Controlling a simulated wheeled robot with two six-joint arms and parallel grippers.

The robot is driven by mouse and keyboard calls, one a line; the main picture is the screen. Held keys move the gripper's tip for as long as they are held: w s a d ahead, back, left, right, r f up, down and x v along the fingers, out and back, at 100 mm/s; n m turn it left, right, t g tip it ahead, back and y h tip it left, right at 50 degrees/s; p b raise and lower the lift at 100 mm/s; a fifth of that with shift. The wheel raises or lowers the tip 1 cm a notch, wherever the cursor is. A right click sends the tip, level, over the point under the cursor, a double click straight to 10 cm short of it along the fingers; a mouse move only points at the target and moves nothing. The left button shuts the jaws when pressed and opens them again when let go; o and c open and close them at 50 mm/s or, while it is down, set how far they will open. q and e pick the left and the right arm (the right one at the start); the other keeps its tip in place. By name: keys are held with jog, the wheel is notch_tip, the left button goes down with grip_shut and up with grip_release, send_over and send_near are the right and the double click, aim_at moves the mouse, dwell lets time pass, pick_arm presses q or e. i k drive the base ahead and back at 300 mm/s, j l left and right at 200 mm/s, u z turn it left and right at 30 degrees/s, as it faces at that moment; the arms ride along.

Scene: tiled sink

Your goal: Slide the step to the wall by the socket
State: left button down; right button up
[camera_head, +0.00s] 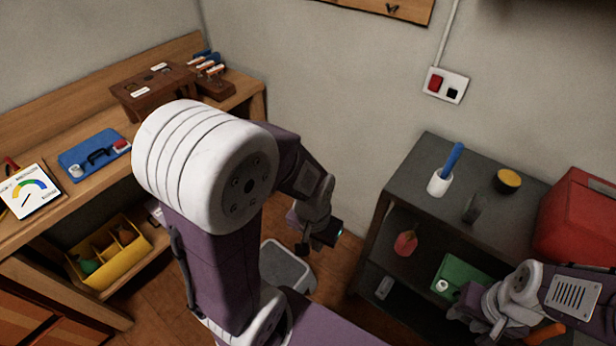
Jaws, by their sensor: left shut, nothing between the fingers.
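The wall socket (445,85) is a white plate with a red switch and a dark outlet, high on the back wall. A light grey, flat-topped thing (287,264), which looks like the step, stands on the floor below and beyond my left arm; the arm hides part of it. My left gripper (322,238) is shut and empty, above the grey thing's right side as seen here; I cannot tell whether they touch. My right gripper (468,308) is at the lower right, by the dark shelf unit; its fingers are not clear.
A wooden bench (60,212) with a yellow bin (112,262) is at left. Brown floor lies between.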

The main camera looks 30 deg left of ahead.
aim_at(278, 267)
jog(key=u, duration=1.6)
